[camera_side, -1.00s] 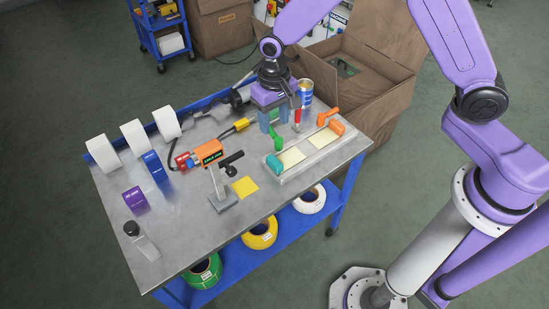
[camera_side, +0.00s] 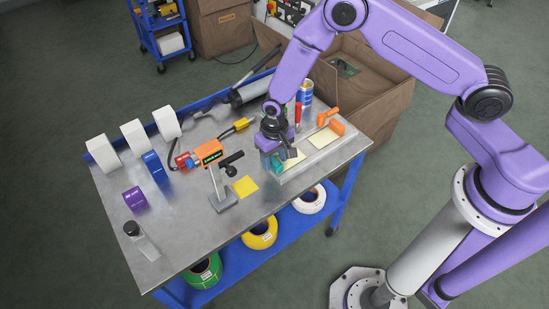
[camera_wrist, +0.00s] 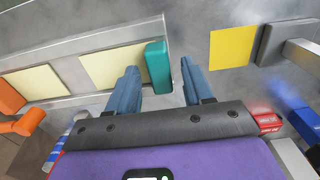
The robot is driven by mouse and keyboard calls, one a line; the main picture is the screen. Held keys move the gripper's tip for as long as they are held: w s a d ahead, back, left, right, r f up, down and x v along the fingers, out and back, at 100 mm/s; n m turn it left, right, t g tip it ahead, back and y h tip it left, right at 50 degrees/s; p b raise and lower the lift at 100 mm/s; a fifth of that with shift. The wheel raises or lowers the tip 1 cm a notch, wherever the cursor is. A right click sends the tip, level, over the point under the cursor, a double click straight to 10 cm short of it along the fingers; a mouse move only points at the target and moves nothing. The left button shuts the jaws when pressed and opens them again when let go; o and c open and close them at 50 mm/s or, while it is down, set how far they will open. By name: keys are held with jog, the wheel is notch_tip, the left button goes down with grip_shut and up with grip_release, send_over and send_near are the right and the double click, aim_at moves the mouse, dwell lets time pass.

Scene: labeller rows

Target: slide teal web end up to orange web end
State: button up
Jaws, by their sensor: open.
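The teal web end (camera_side: 277,163) is a small block at the left end of a pale metal splice track (camera_side: 318,157). In the wrist view the teal web end (camera_wrist: 157,67) shows between my two blue-grey fingers. My gripper (camera_wrist: 158,68) is open, with one finger to each side of the block; whether the fingers touch it I cannot tell. In the side view my gripper (camera_side: 270,160) hangs low at the teal end and partly hides it. The orange web end (camera_side: 337,127) is at the track's other end, apart from the teal one; it also shows at the wrist view's left edge (camera_wrist: 9,97).
Two cream labels (camera_side: 317,166) lie on the track between the ends. An orange lever (camera_side: 328,117) stands beside the orange end. A yellow square (camera_side: 245,187) and an orange device on a stand (camera_side: 208,153) are left of the track. A can (camera_side: 305,92) stands behind.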

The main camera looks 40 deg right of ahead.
jog(key=shift+f, duration=0.25)
grip_shut()
jog(key=shift+d, duration=2.6)
grip_release()
notch_tip(320, 180, up, 18)
jog(key=shift+f, duration=0.25)
